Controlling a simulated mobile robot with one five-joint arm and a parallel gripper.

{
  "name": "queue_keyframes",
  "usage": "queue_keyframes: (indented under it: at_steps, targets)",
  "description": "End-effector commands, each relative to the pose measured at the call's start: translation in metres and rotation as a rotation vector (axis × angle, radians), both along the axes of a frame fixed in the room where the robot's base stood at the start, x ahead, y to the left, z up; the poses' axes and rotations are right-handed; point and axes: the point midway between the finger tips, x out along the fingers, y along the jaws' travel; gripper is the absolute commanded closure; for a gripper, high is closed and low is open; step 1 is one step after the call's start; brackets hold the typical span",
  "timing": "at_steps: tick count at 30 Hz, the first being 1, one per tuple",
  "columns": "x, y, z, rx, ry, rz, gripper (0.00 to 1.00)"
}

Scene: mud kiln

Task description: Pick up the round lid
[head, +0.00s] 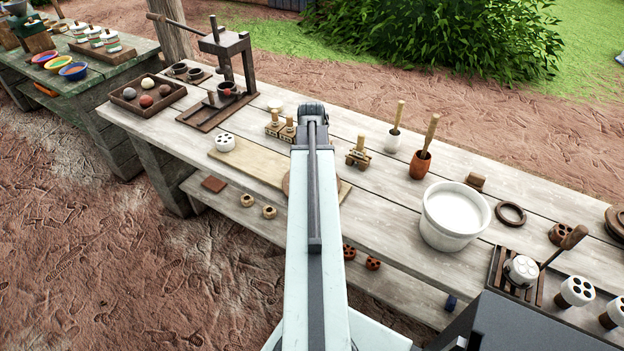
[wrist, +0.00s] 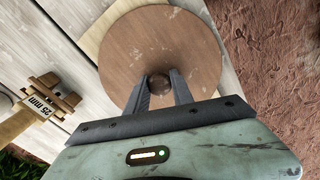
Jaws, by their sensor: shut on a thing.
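The round lid (wrist: 160,48) is a flat brown wooden disc with a dark knob (wrist: 160,84) in its middle, filling the upper middle of the wrist view. My gripper (wrist: 161,84) is shut on the knob, one dark finger on each side. In the head view only the lid's left edge (head: 286,184) shows past my arm, over the pale board (head: 240,165) on the bench. My arm hides the rest of the lid and my fingers there. I cannot tell whether the lid touches the board.
A white perforated cylinder (head: 225,142) stands on the board's left end. Small wooden stamps (head: 358,152) stand close behind and right of my arm. A wooden press (head: 226,75) stands at the back left.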

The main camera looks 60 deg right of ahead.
Motion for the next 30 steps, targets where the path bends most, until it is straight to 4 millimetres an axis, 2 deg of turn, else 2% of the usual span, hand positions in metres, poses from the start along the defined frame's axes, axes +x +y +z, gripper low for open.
queue_keyframes:
  at_steps: [5,12,16,19,26,27,30]
  targets:
    - [0.000,0.000,0.021,0.000,0.000,0.000,1.00]
    - [0.000,0.000,0.073,0.000,0.000,-0.001,1.00]
    - [0.000,0.000,0.096,0.000,0.000,-0.001,1.00]
    - [0.000,0.000,0.102,0.000,0.000,-0.001,1.00]
    - [-0.001,-0.001,0.099,0.000,0.000,-0.001,1.00]
    - [-0.001,-0.001,0.099,0.000,0.000,-0.001,0.77]
    - [-0.001,-0.001,0.099,0.000,0.000,-0.001,1.00]
